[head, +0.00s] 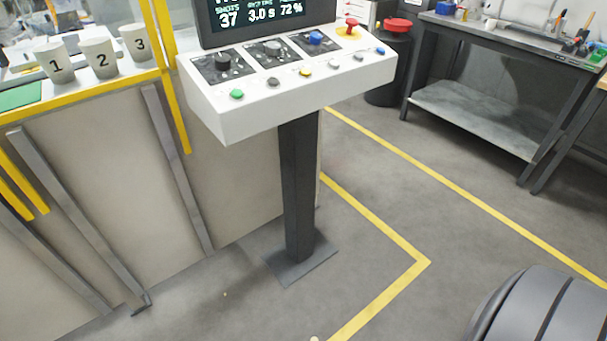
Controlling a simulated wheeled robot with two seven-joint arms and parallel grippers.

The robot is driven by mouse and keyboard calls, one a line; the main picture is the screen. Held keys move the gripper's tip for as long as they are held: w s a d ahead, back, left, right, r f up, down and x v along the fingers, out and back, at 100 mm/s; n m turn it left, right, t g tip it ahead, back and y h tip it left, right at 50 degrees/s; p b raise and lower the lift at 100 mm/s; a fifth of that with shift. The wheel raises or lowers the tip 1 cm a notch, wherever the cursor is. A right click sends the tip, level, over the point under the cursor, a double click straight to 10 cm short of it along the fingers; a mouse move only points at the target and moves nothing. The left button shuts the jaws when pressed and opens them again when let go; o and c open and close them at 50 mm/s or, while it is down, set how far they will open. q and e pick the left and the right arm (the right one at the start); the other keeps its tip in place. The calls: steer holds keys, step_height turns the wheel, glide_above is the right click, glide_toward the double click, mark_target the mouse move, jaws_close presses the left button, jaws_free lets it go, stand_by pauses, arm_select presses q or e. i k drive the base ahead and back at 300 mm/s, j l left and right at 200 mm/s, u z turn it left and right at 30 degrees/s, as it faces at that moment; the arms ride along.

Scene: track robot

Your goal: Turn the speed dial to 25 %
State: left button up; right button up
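A white control console (250,125) stands on a dark post in the upper middle. Its top carries three knobs on dark square plates: a black knob (222,62) at left, a grey knob (272,47) in the middle and a blue knob (315,38) at right. The plate markings are too small to read, so I cannot tell which is the speed dial or where its pointer stands. The screen (268,12) behind them, cut off at the top, reads 37, 3.0 S and 72 %. Neither of my grippers is in view.
A red mushroom button (351,22) sits on the console's right, and a row of small buttons, including a green one (237,94), runs along its front. Numbered cups (98,60) stand left behind a yellow frame. A workbench (500,40) is at right. Floor before the console is clear.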

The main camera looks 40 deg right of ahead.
mark_target(315, 38)
steer(key=z, duration=1.25)
steer(key=i+j, duration=0.15)
steer(key=i, duration=0.15)
steer(key=i+j, duration=0.15)
steer(key=i, duration=0.15)
